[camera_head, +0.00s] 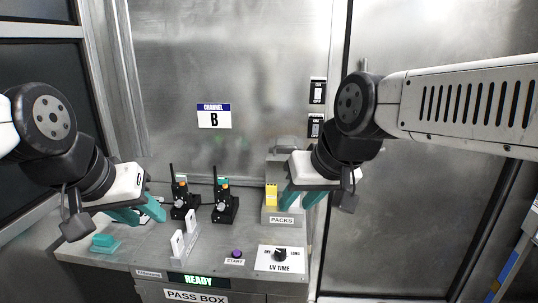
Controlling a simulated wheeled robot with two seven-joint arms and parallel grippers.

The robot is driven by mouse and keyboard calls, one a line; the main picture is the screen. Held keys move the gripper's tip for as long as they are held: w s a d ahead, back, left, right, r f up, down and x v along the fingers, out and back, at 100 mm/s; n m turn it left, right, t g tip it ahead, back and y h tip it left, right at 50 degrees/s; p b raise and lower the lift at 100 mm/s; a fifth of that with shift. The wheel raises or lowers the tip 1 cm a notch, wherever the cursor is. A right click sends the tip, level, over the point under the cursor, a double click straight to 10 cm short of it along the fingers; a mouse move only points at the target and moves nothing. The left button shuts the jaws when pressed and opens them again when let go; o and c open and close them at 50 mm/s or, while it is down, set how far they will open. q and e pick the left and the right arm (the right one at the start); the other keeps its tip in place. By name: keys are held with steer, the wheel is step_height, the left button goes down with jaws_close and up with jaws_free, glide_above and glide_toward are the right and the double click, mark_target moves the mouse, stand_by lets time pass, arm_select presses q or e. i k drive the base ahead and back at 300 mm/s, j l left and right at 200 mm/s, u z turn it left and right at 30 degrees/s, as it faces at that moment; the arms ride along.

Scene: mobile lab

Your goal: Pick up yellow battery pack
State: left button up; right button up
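The yellow battery pack (271,194) stands upright at the grey holder labelled PACKS (282,219), right of the middle of the bench. My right gripper (301,199) has teal fingers that are spread apart. It is just right of the yellow pack in the picture, and one finger is close to the pack's right edge. I cannot tell whether it touches. The gripper hides part of the holder. My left gripper (139,212) is over the left of the bench with its teal fingers apart and nothing seen between them.
Two black radios (183,195) (225,199) stand in cradles mid-bench. A white upright rack (184,238), a teal block (104,242), a purple START button (237,254) and a UV TIME dial (281,256) are nearer the front. A metal wall (270,90) closes the back.

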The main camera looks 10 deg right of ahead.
mark_target(271, 189)
steer(key=i+l+u, duration=0.1)
steer(key=l+u, duration=0.6)
steer(key=l, duration=0.15)
steer(key=l+u, duration=0.35)
steer(key=i+l, duration=0.05)
steer(key=l, duration=0.05)
